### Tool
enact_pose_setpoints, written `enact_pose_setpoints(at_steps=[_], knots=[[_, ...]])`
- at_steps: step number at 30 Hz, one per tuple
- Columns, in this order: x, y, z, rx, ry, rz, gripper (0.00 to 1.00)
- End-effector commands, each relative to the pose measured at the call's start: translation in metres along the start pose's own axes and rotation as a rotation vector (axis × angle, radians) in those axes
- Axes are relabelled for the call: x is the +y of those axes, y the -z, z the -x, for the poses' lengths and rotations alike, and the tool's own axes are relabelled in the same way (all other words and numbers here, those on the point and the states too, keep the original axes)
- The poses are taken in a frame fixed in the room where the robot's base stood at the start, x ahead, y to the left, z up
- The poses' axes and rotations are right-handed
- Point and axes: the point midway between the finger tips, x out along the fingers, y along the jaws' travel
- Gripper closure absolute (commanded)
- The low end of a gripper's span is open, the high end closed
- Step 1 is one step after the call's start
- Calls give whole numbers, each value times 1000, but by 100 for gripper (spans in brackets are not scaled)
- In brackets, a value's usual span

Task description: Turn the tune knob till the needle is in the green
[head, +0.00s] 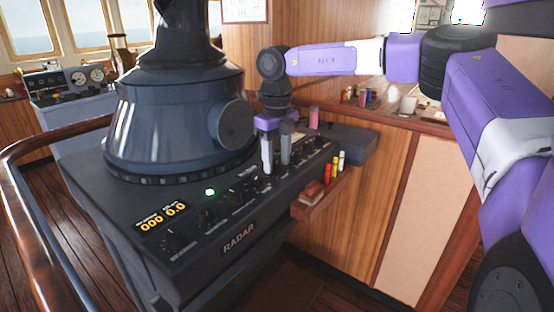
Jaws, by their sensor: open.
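A dark radar console (125,215) carries a row of black knobs along its sloping front panel. Knobs show at the left end (173,241), near the green lamp (207,217), and further right (234,197) and (258,184). Their labels are too small to read, so I cannot tell which is the tune knob. I cannot make out a needle or green band. My gripper (276,167) points down over the right half of the panel. Its two grey fingers are apart with nothing seen between them, and they hide part of the knob row.
A large dark radar hood (165,120) rises behind the panel. A small red-brown shelf (318,200) with red, yellow and white markers juts from the front right. A yellow digital display (162,216) is at the left. A wooden rail (28,200) curves along the left.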

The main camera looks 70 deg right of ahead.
Motion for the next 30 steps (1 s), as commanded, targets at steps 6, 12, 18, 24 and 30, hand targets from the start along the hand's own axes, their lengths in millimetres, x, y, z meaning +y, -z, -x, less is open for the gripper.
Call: enact_pose_setpoints(at_steps=[6, 12, 18, 24, 30], knots=[[0, 0, 26, -1, 1, 0, 52], [0, 0, 58, -1, 1, -1, 52], [0, 0, 76, -1, 0, 0, 52], [0, 0, 76, -1, 0, 0, 52], [0, 0, 76, -1, 0, 0, 52]])
